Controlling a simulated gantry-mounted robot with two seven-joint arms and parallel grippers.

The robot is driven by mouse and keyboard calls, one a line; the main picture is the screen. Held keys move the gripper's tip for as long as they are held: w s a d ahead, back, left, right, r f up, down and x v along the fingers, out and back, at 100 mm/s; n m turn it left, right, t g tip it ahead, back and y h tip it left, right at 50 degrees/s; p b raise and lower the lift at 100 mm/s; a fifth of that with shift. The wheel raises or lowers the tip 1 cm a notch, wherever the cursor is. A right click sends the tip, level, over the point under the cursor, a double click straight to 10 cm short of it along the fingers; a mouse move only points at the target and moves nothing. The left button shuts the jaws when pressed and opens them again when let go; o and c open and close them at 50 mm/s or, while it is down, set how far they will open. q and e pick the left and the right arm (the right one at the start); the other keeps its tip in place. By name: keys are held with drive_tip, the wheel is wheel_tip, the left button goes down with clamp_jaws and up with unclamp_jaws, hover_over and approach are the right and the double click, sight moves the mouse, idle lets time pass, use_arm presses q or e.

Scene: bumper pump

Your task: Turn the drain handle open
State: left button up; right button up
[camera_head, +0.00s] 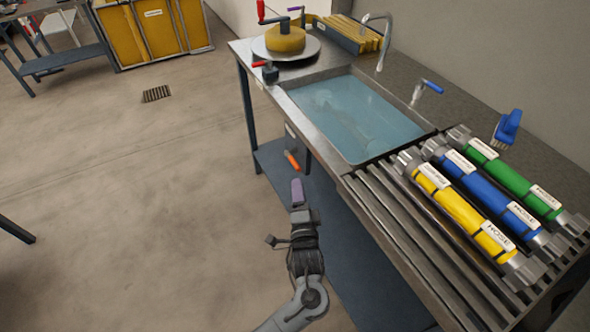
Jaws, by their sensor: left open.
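The drain handle (292,160) is a small orange lever on a grey fitting below the near left side of the sink (355,115). The sink holds bluish water. My left gripper (297,188), with a purple fingertip, is just below the orange lever in the picture. It is open and seen edge-on, with nothing visible between its fingers. A small gap shows between the fingertip and the lever; I cannot tell their difference in depth. My right gripper is not in view.
Yellow, blue and green hose rolls (465,213) lie on the slatted rack right of the sink.

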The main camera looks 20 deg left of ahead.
sight(295, 163)
use_arm(q)
drive_tip(key=b+x, duration=0.3)
drive_tip(key=x, duration=0.5)
drive_tip(key=shift+f, duration=0.1)
drive_tip(key=shift+b+x, duration=0.55)
drive_tip(key=shift+x, duration=0.35)
clamp_jaws()
